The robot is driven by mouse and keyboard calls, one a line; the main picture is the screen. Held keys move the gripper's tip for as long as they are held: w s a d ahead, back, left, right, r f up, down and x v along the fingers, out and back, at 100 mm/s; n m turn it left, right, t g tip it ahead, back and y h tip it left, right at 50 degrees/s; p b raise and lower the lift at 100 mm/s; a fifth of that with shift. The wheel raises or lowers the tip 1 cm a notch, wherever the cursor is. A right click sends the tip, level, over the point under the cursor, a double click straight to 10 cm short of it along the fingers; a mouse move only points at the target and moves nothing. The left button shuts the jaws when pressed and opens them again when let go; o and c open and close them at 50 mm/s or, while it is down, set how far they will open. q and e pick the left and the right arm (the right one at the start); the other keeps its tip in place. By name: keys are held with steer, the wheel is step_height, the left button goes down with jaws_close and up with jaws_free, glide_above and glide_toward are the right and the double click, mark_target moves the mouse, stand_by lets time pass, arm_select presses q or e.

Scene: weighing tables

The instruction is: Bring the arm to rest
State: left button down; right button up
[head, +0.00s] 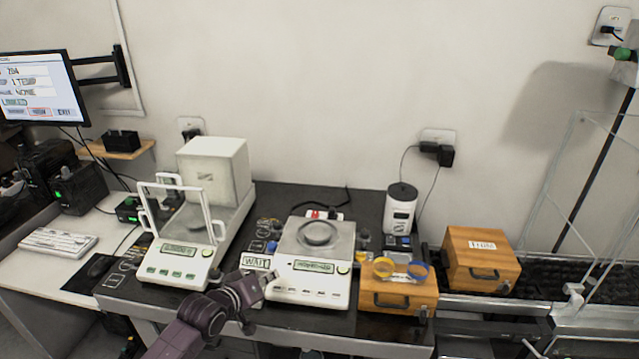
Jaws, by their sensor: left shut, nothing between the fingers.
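My left gripper (266,281) is shut and empty. It is at the front edge of the dark weighing table (228,310), by the left front corner of the middle balance (311,268). I cannot tell whether it touches the balance. My left arm (196,322) comes up from the bottom of the picture. My right gripper is not in view.
A balance with a framed shield (180,252) stands left of my gripper. Right are a wooden box (398,300) with a yellow and a blue ring on top, a white canister (400,212) and another wooden box (481,262).

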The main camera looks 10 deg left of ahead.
arm_select(q)
steer(key=s+d+f+m+g, duration=0.1)
steer(key=s+d+f, duration=0.15)
steer(key=s, duration=0.25)
steer(key=s+d+f+m+g, duration=0.1)
steer(key=s+d+f, duration=0.15)
steer(key=s, duration=0.35)
steer(key=s+a+m+g+y, duration=0.2)
steer(key=s+a+g, duration=0.1)
steer(key=s, duration=1.1)
steer(key=s+a+m+g+y, duration=0.1)
steer(key=s+a+m+g, duration=0.15)
steer(key=s, duration=1.15)
step_height(320, 180, down, 29)
steer(key=s+g+b, duration=0.2)
steer(key=s, duration=0.1)
steer(key=s+a+f+g+b, duration=0.1)
steer(key=s+a+f, duration=0.1)
steer(key=s+f, duration=1.4)
steer(key=shift+s+a+f+y, duration=0.3)
steer(key=shift+s+a+f, duration=0.1)
steer(key=shift+f, duration=0.35)
